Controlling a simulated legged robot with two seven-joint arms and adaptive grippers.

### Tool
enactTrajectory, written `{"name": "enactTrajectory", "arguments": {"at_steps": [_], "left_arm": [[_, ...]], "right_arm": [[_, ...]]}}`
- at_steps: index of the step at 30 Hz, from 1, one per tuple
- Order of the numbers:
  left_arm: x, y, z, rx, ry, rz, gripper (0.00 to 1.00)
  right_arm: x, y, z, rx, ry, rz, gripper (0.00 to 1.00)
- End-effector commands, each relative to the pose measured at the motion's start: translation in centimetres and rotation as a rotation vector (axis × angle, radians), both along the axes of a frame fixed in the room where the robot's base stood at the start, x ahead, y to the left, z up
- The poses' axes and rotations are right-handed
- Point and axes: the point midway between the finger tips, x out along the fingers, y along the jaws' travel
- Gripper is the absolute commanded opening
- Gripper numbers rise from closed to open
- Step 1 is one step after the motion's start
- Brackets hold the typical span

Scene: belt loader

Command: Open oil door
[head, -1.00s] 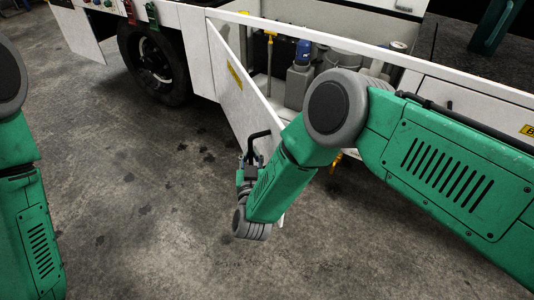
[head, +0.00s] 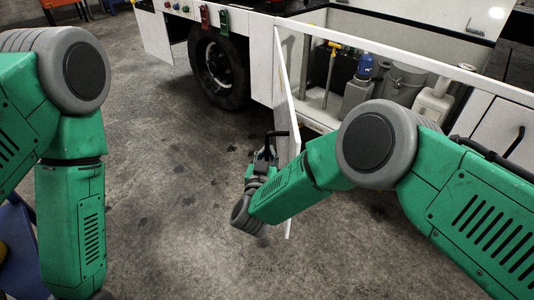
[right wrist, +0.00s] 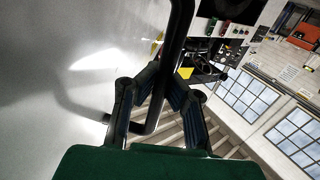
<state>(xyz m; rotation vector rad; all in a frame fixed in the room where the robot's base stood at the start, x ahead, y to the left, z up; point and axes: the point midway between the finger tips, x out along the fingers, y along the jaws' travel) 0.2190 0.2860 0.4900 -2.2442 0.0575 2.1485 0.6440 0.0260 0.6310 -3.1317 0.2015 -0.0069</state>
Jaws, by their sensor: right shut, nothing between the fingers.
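The oil door is a white panel (head: 282,85) on the side of the white loader, swung out so that I see it nearly edge-on in the head view. Its black bar handle (head: 296,135) stands out from the door's outer face. My right gripper (head: 268,150) is at the handle, shut with nothing between its fingers. In the right wrist view the handle (right wrist: 178,35) runs close by the fingers (right wrist: 165,85); I cannot tell whether they touch. My left gripper is out of view; only the green left arm shows.
The open compartment holds a blue-topped container (head: 365,67), a grey canister (head: 405,82) and a white jug (head: 435,103). A wheel (head: 218,65) is left of the door. The concrete floor (head: 160,150) in front of it is clear. Another handled panel (head: 510,135) is at right.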

Motion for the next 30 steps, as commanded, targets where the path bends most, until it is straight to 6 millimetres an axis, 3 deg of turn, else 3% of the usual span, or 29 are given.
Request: {"name": "enactTrajectory", "arguments": {"at_steps": [1, 3, 12, 16, 30], "left_arm": [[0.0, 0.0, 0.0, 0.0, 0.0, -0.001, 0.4], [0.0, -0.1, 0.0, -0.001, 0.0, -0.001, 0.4], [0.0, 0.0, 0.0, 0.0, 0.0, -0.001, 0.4], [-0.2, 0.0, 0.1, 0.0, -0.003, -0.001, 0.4], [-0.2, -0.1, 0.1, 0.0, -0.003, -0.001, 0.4]], "right_arm": [[-1.0, 0.6, -0.9, 0.003, 0.022, 0.011, 0.1], [-0.9, 0.6, -0.8, 0.002, 0.02, 0.01, 0.33], [-0.5, 0.8, -0.7, -0.007, 0.015, 0.007, 0.33], [-1.2, 0.8, -0.7, -0.005, 0.016, 0.008, 0.33], [-10.2, 1.6, -0.8, -0.001, 0.021, 0.009, 0.33]]}}
